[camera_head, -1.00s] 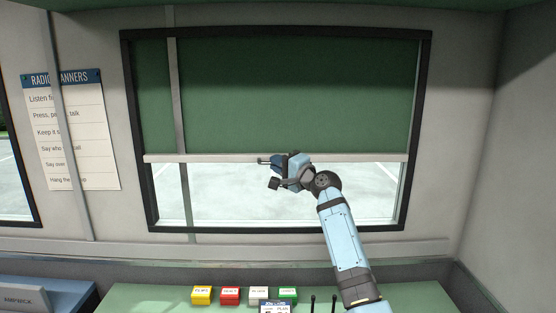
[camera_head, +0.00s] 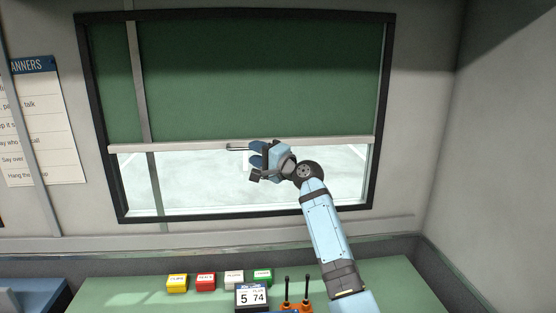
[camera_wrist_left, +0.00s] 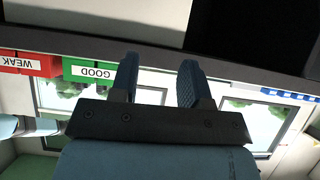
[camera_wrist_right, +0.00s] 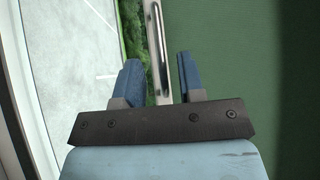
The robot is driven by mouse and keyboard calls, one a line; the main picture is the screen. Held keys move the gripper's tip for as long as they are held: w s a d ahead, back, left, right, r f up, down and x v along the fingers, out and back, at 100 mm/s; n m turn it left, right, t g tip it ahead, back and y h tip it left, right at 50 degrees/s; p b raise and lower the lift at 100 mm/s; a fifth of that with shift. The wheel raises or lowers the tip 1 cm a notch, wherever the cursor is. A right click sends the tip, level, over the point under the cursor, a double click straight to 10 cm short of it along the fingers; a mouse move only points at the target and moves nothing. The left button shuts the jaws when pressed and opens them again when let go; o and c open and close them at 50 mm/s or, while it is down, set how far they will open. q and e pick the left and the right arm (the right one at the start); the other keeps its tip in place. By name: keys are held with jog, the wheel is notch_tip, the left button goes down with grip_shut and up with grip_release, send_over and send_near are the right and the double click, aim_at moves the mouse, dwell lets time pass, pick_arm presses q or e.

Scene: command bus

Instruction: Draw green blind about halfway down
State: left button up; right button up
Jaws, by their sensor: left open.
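The green blind (camera_head: 240,80) covers somewhat more than the upper half of the window in the head view. Its pale bottom bar (camera_head: 330,143) lies level, with bright ground visible below. A small metal handle (camera_head: 238,148) sits on the bar; it also shows in the right wrist view (camera_wrist_right: 158,50). My right gripper (camera_head: 255,155) is at the handle's right end. In the right wrist view its blue fingers are open, with the handle running between them and space on either side. My left gripper (camera_wrist_left: 158,80) is open and empty, seen only in the left wrist view.
A dark window frame (camera_head: 384,100) surrounds the blind, and a grey vertical strip (camera_head: 138,80) crosses its left part. Coloured blocks, a number display (camera_head: 251,297) and an orange item stand on the green desk (camera_head: 385,275) below. A wall poster (camera_head: 45,130) hangs at left.

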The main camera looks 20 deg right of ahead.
jog(key=p+v, duration=0.1)
jog(key=v, duration=0.9)
